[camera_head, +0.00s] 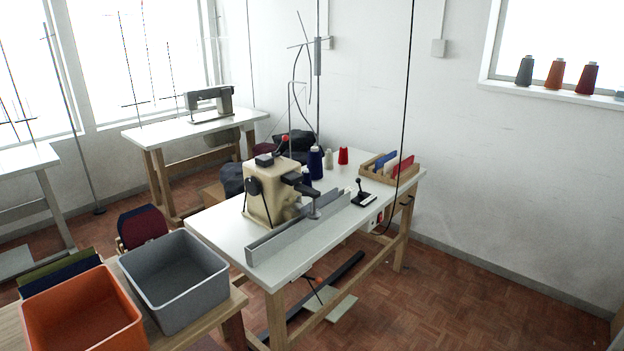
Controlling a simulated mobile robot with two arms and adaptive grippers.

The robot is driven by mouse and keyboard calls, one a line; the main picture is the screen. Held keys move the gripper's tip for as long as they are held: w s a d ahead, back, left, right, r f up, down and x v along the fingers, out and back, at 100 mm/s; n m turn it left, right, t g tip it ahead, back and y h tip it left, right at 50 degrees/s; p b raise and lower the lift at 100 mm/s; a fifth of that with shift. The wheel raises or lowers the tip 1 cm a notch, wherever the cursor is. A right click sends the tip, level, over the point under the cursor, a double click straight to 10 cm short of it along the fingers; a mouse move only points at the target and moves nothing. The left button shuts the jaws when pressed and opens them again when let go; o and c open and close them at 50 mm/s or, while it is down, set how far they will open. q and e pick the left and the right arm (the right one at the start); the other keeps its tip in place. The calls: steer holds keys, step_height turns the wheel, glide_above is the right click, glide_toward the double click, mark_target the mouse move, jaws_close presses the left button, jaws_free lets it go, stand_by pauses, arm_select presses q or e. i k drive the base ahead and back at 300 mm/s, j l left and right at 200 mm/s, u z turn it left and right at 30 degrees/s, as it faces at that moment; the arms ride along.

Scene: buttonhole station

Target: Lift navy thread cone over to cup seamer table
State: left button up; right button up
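A navy thread cone (315,163) stands upright on the white-topped table (215,230) in the middle, behind the beige machine (268,190). A cream cone (329,160) and a red cone (343,156) stand to its right. A second dark blue shape (299,180) shows partly behind the machine; I cannot tell whether it is another cone. The beige machine has a dark arm and a small disc in front, beside a long grey metal rail; no label shows whether it is the cup seamer. Neither of my grippers is in view.
An orange bin (84,312) and a grey bin (174,278) stand front left. A wooden rack (391,168) sits at the table's right end. Thread stand poles and a hanging cable (404,100) rise nearby. Another sewing table (165,130) stands behind. The right floor is clear.

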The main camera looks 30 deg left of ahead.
mark_target(307, 181)
steer(key=i+j+u, duration=0.45)
steer(key=i+j, duration=0.15)
steer(key=i, duration=0.3)
steer(key=i+j+u, duration=0.25)
steer(key=i, duration=0.2)
